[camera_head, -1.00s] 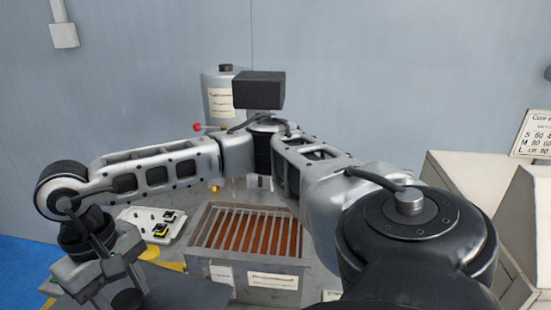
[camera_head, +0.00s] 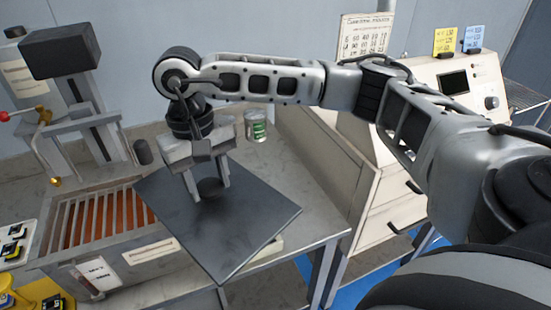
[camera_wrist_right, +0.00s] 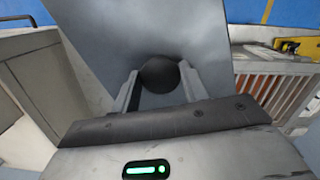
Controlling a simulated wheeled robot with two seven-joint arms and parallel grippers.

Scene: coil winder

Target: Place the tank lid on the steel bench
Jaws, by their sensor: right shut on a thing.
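The tank lid (camera_head: 245,222) is a flat dark grey square plate with a round black knob. My right gripper (camera_head: 209,188) is shut on the knob, which also shows between its fingers in the right wrist view (camera_wrist_right: 160,74). The lid hangs tilted in the picture, over the right part of the steel bench (camera_head: 322,222), right of the tank (camera_head: 140,272). I cannot tell whether the lid touches the bench. The tank is uncovered and shows orange-brown bars under a grate. My left gripper is not in view.
A can with a green label (camera_head: 256,126) stands on the bench behind the lid. A beige cabinet (camera_head: 345,185) stands right of the bench. A press-like stand (camera_head: 75,95) is behind the tank.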

